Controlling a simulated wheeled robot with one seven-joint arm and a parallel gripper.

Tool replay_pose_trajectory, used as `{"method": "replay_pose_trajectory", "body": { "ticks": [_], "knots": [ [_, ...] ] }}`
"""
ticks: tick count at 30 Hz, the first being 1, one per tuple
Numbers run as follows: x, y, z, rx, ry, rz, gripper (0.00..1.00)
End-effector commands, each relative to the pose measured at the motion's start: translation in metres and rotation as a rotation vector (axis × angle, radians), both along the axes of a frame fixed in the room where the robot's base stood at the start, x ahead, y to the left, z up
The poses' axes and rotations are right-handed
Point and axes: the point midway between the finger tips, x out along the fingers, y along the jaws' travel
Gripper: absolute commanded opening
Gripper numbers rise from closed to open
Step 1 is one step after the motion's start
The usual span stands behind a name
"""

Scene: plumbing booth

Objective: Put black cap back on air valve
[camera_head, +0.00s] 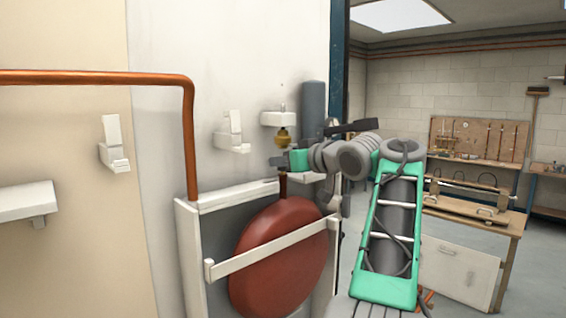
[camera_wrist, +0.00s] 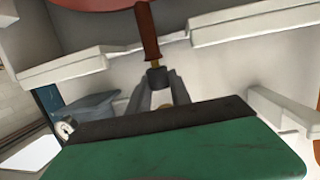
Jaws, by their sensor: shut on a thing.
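The air valve is a short brass end (camera_wrist: 155,64) on a dark red stem (camera_wrist: 147,32) in the wrist view. In the head view the stem (camera_head: 283,186) rises from the top of the round red tank (camera_head: 277,258). The black cap (camera_wrist: 157,78) sits in line with the brass end, right against or very close to it; I cannot tell whether it is seated. My gripper (camera_wrist: 160,84) is shut on the cap, with a grey finger on each side. In the head view my gripper (camera_head: 280,161) is just above the stem, and the cap is too small to tell.
A brass fitting (camera_head: 283,136) hangs under a white bracket (camera_head: 279,118) just above my gripper. A white frame (camera_head: 240,196) and a crossbar (camera_head: 268,250) surround the tank. A copper pipe (camera_head: 189,140) runs down at left. A wooden workbench (camera_head: 470,215) stands at right.

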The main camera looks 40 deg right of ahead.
Motion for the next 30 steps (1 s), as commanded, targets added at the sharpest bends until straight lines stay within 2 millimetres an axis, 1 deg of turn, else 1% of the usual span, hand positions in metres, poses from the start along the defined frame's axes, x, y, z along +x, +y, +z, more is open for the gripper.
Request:
{"method": "replay_pose_trajectory", "body": {
  "ticks": [1,4,14,15,24,30],
  "knots": [
    [-0.0004,0.0003,-0.0064,0.000,0.000,-0.004,0.00],
    [-0.0011,0.0004,-0.0099,0.000,0.002,-0.011,0.00],
    [-0.0015,0.0002,-0.0104,0.000,0.003,-0.015,0.00],
    [-0.0015,0.0002,-0.0104,0.000,0.003,-0.015,0.26],
    [-0.0015,0.0002,-0.0104,0.000,0.003,-0.015,0.50],
    [-0.0016,0.0001,-0.0105,0.000,0.003,-0.015,0.50]
  ]
}}
